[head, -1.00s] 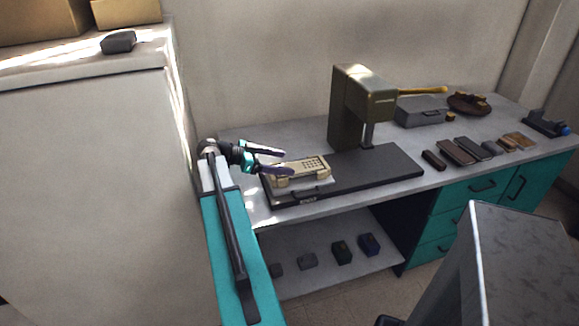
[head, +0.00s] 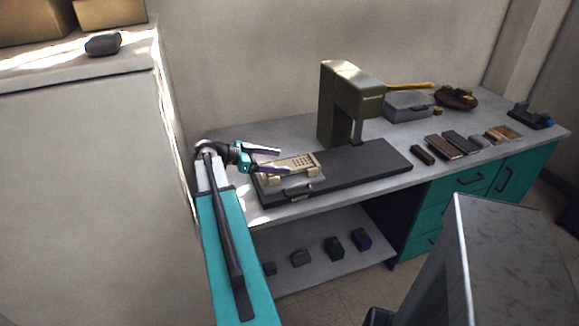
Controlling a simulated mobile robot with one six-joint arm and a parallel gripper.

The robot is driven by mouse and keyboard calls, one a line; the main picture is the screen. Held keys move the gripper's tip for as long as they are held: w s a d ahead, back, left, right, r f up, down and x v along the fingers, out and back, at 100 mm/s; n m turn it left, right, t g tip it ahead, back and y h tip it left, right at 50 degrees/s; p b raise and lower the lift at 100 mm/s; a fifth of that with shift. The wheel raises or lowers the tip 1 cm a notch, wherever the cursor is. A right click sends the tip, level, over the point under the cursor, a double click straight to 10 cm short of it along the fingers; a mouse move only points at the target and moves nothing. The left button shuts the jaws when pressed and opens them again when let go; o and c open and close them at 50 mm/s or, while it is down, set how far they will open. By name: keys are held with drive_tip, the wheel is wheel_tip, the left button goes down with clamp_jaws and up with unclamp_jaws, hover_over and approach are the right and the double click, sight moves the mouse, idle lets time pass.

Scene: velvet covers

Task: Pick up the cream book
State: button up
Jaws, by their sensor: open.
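Nothing shows gripped between the fingers. I cannot tell whether the fingers touch the block. Part of its near left side is hidden behind the near finger.
A green press (head: 350,100) stands right of the block on its dark base (head: 375,165). Several brown, grey and tan books (head: 455,143) lie farther right. A grey case (head: 408,107) and a brown bowl (head: 456,98) are behind. Small blocks (head: 334,247) sit on the lower shelf.

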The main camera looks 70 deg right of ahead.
sight(295, 163)
drive_tip(key=shift+p+x, duration=1.05)
drive_tip(key=shift+x, duration=1.5)
drive_tip(key=shift+f, duration=0.1)
drive_tip(key=c, duration=1.3)
drive_tip(key=shift+o, duration=0.2)
drive_tip(key=shift+r, duration=0.2)
drive_tip(key=shift+r+b, duration=0.6)
drive_tip(key=shift+r, duration=0.5)
drive_tip(key=s+a+r+b, duration=0.1)
drive_tip(key=s+a+b, duration=0.4)
drive_tip(key=s+a, duration=0.4)
drive_tip(key=shift+s+r+b, duration=0.3)
drive_tip(key=shift+s+r, duration=0.1)
drive_tip(key=shift+s, duration=0.05)
